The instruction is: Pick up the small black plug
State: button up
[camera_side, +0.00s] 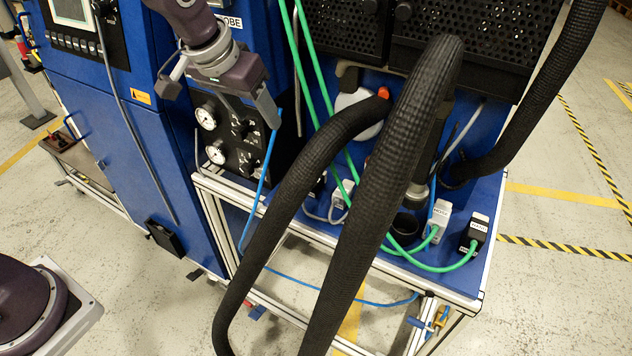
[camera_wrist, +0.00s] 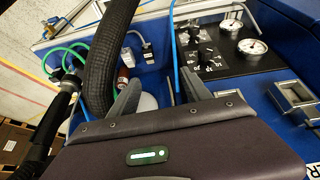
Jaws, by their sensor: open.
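A small black plug (camera_side: 474,231) with a pale label and a green cable stands near the right end of the blue bench in the side view. A white plug (camera_side: 439,214), also on a green cable, stands to its left. I cannot pick out the black plug for sure in the wrist view. My gripper (camera_side: 270,112) is up by the gauge panel, well left of the plug and apart from it. In the wrist view its two fingers (camera_wrist: 162,92) are spread with nothing held between them.
Thick black hoses (camera_side: 385,150) arch across the middle, between my gripper and the plugs; one also shows in the wrist view (camera_wrist: 105,60). Green cables (camera_side: 312,95) and a blue tube (camera_side: 265,175) hang nearby. A gauge panel (camera_side: 232,140) is close to my gripper.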

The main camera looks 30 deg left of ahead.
send_near(313, 179)
jog(key=x, duration=1)
jog(key=shift+f, duration=0.2)
grip_shut()
